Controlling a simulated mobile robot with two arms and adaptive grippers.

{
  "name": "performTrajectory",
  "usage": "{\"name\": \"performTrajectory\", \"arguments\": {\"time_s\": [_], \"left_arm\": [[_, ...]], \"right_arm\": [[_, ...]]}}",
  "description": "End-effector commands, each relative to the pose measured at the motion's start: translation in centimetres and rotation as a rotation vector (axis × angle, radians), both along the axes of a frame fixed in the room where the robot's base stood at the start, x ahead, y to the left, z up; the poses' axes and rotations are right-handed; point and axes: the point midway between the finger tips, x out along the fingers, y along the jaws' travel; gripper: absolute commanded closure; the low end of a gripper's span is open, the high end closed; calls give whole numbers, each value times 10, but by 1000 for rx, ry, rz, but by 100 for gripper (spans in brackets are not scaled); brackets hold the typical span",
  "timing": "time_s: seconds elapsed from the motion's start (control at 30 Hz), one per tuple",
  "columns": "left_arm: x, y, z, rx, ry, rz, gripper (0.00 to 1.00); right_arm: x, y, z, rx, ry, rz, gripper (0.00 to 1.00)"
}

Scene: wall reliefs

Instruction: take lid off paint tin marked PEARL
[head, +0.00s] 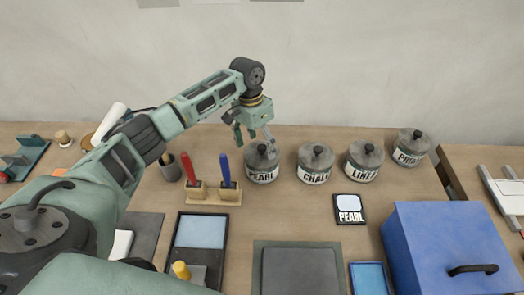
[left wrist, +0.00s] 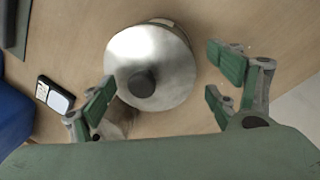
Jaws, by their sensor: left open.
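The paint tin marked PEARL (head: 262,170) stands on the table, leftmost in a row of grey tins. Its lid (head: 261,153) is on, with a dark knob on top. My left gripper (head: 252,134) is open and empty, just above and slightly left of this tin. In the left wrist view a round metal lid (left wrist: 150,65), apparently the PEARL tin's, lies beyond my spread fingers (left wrist: 162,84). Its dark knob (left wrist: 142,83) shows between the fingers, closer to the left one. I see no contact with the lid. My right gripper is not in view.
Tins marked CHALK (head: 315,168), LINEN (head: 364,164) and a partly readable one (head: 411,150) stand to the right. A PEARL card (head: 350,209) lies in front. A wooden rack (head: 213,196) with red and blue handles stands front left. A blue box (head: 445,245) is at front right.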

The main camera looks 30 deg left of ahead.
Motion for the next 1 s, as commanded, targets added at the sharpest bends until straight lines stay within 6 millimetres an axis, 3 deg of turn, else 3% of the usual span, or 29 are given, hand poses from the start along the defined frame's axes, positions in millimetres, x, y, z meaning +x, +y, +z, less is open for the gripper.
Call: {"name": "performTrajectory", "arguments": {"time_s": [0.17,0.77,1.0], "left_arm": [[0,0,0,0,-1,0,18],[0,-1,0,-2,-1,-2,70],[0,-2,0,-4,0,-3,71]], "right_arm": [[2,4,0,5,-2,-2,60],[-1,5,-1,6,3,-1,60],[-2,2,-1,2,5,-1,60]]}}
